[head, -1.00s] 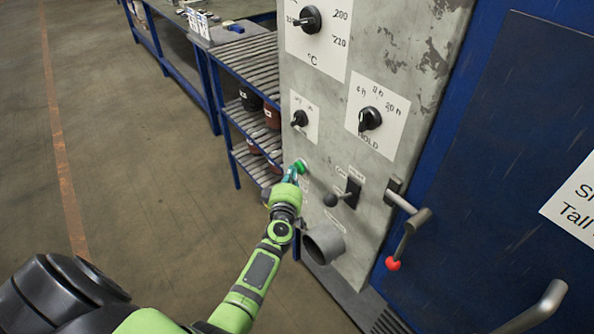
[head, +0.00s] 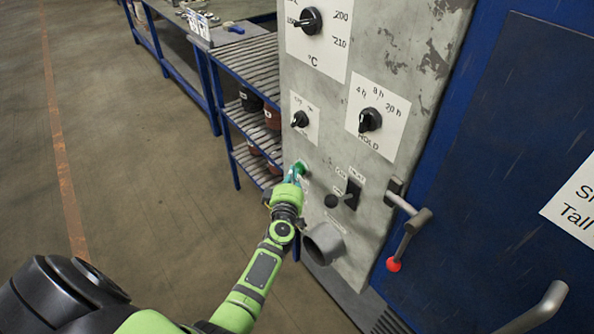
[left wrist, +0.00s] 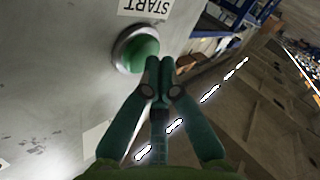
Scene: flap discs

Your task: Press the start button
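The start button is a green round button (left wrist: 140,52) in a metal ring on the grey panel, beside a label reading START (left wrist: 148,8) in the left wrist view. In the head view the green button (head: 303,166) shows just past my left gripper (head: 297,168). In the left wrist view the fingers of my left gripper (left wrist: 160,64) are together, with nothing between them. Their tips are beside the button's right lower edge; I cannot tell whether they touch it. My right gripper is not in view.
The panel (head: 400,60) carries dials, a black lever switch (head: 345,195) and a grey pipe stub (head: 323,243) near my left arm. A red-tipped handle (head: 393,264) is on the blue door to the right. A blue shelf (head: 240,120) stands behind; the floor at left is clear.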

